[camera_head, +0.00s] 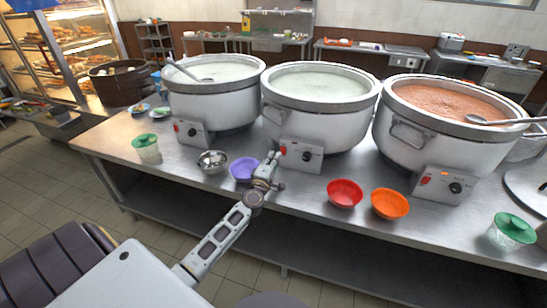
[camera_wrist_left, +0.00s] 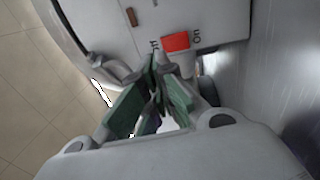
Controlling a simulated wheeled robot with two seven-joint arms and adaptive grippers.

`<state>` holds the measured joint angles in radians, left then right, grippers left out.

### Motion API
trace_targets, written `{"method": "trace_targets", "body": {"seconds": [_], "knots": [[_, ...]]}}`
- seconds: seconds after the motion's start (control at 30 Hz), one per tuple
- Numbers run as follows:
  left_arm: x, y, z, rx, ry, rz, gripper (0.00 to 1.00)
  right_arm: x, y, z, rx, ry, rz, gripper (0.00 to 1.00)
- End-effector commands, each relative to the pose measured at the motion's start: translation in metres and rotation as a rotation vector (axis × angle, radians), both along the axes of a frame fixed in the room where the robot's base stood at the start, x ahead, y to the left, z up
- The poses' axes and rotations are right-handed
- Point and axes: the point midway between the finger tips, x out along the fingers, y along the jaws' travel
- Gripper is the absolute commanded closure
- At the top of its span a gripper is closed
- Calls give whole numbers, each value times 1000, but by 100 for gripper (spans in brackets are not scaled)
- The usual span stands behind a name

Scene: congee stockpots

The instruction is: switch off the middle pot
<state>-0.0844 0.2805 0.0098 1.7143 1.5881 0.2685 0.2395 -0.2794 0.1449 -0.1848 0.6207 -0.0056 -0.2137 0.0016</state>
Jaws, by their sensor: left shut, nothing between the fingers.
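The middle pot (camera_head: 318,105) is a large white stockpot of pale congee on the steel table. Its control box (camera_head: 302,155) carries a dark knob and a red switch, and the switch is partly hidden by my gripper in the head view. My left gripper (camera_head: 273,160) is shut and empty at the left side of this box. In the left wrist view the fingertips (camera_wrist_left: 157,72) are together beside the red switch (camera_wrist_left: 176,41), with lettering on both sides of it. I cannot tell whether they touch it. My right gripper is in neither view.
Another white pot (camera_head: 215,98) stands left and a pot of reddish congee (camera_head: 400,130) right. Purple (camera_head: 243,169), red (camera_head: 345,193) and orange (camera_head: 390,204) bowls and a bowl of white pieces (camera_head: 212,161) line the front of the steel table (camera_head: 300,190).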

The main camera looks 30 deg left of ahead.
Motion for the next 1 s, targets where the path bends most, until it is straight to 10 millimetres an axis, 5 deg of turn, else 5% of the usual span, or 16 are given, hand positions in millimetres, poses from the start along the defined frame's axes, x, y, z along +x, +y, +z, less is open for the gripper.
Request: {"method": "trace_targets", "body": {"seconds": [1.0], "knots": [[-70,-16,8,-1,2,0,100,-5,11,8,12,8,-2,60]]}}
